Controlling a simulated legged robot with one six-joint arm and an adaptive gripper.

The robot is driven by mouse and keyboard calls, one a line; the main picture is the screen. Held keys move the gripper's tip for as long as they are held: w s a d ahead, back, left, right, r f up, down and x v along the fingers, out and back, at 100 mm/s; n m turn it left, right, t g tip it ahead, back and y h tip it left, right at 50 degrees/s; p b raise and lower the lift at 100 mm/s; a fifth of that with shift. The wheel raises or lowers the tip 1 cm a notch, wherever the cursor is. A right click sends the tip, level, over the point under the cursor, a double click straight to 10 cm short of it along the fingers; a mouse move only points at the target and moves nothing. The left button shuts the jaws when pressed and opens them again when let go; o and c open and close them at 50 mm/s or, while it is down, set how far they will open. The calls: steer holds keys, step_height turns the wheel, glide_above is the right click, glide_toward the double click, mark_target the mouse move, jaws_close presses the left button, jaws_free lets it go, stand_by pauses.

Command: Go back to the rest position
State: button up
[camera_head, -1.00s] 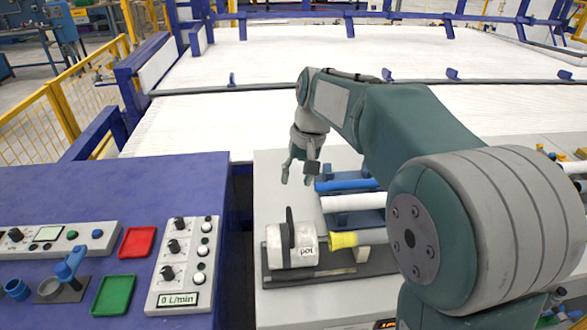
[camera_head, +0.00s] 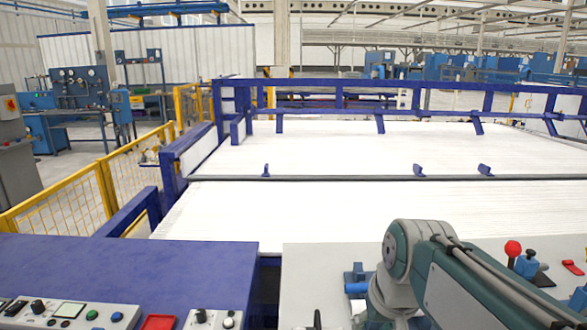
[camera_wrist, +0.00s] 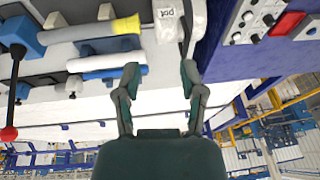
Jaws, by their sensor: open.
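In the wrist view, which looks upside down, my gripper (camera_wrist: 160,66) is open with nothing between its two fingers. A grey pipe with a yellow end (camera_wrist: 126,25), a white pipe (camera_wrist: 105,62) and a blue pipe (camera_wrist: 100,74) lie side by side on the grey table, to the left of the fingers. In the head view my arm folds at the lower right and the gripper is out of frame. The pipes are mostly hidden there; a blue piece (camera_head: 357,287) shows.
A red-knobbed lever (camera_head: 513,248) stands on the table at right. The blue desk (camera_head: 130,265) carries a control panel (camera_head: 75,315) at lower left. A white roller bed (camera_head: 350,205) with blue rails lies behind. Yellow fencing (camera_head: 70,197) is at left.

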steer(key=s+d+f+t+h, duration=0.1)
steer(key=s+d+f+t, duration=0.1)
steer(key=s, duration=0.7)
steer(key=shift+s+d+f, duration=0.4)
steer(key=shift+d+f, duration=0.05)
steer(key=shift+f, duration=0.4)
